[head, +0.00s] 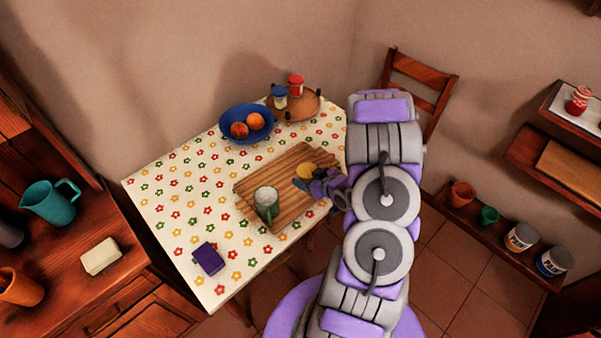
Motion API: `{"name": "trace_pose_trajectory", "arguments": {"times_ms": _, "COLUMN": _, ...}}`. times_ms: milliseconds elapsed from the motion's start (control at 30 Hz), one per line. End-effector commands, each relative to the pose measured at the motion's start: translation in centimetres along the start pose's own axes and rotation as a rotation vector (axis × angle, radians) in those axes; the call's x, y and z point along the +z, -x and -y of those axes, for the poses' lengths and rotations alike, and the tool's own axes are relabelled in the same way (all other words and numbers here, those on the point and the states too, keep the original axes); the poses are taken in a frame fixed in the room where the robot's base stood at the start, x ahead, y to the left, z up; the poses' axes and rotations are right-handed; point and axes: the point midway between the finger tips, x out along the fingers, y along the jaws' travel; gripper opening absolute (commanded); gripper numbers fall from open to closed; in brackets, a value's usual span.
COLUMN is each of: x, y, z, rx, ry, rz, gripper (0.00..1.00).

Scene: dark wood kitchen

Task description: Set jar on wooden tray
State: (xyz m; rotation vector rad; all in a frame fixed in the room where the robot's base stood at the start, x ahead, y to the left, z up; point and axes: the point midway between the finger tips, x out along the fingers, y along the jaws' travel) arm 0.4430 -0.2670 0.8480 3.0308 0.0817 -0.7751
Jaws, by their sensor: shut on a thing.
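A jar with a yellow round top (306,170) is at the far right part of the wooden board on the table. My gripper (304,182) reaches in from the right and is shut on it; the gripper hides most of the jar's body. I cannot tell whether the jar touches the board. The round wooden tray (298,114) with dark handles is at the far corner of the table, beyond my gripper. A blue-lidded jar (280,97) and a red-lidded jar (295,86) stand on it.
The rectangular board (262,180) also bears a pale mug (266,202) with a green handle. A blue bowl (246,122) of orange fruit is left of the tray. A purple box (208,258) lies near the front. A chair (425,80) stands behind my arm.

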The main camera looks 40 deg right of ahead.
Motion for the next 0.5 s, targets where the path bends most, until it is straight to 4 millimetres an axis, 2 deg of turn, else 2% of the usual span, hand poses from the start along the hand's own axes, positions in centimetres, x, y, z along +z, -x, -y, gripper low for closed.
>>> {"name": "trace_pose_trajectory", "arguments": {"times_ms": 33, "x": -0.5, "y": -1.1, "z": -0.7, "rx": 0.000, "ry": 0.005, "rz": -0.008, "gripper": 0.24}}
{"name": "trace_pose_trajectory", "arguments": {"times_ms": 200, "x": -1.7, "y": -3.8, "z": -2.0, "rx": 0.000, "ry": 0.006, "rz": -0.007, "gripper": 0.24}}
{"name": "trace_pose_trajectory", "arguments": {"times_ms": 500, "x": -2.6, "y": -5.5, "z": -2.4, "rx": 0.003, "ry": 0.008, "rz": -0.002, "gripper": 0.24}}
